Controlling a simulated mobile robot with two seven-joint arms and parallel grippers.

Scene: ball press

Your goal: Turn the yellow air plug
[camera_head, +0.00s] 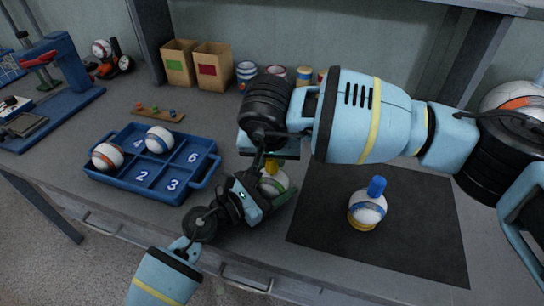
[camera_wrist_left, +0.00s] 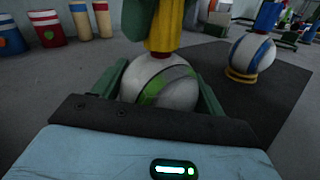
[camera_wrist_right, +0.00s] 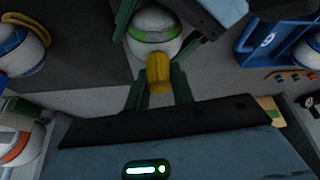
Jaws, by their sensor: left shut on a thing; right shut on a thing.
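The yellow air plug (camera_wrist_right: 158,72) stands on top of a white ball with a green stripe (camera_wrist_right: 157,32). In the left wrist view the plug (camera_wrist_left: 161,35) rises upright from the ball (camera_wrist_left: 162,85). My left gripper (camera_wrist_left: 165,88) is shut around the sides of the ball. My right gripper (camera_wrist_right: 158,80) comes from above and is shut on the plug. In the head view the plug (camera_head: 271,166) and ball (camera_head: 274,184) are partly hidden by both my grippers.
A ball with a blue plug (camera_head: 367,209) sits in a yellow ring on the dark mat (camera_head: 420,250) to the right. A blue numbered tray (camera_head: 140,180) with two balls lies left. Two boxes, several cans and a blue press (camera_head: 60,75) stand further back.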

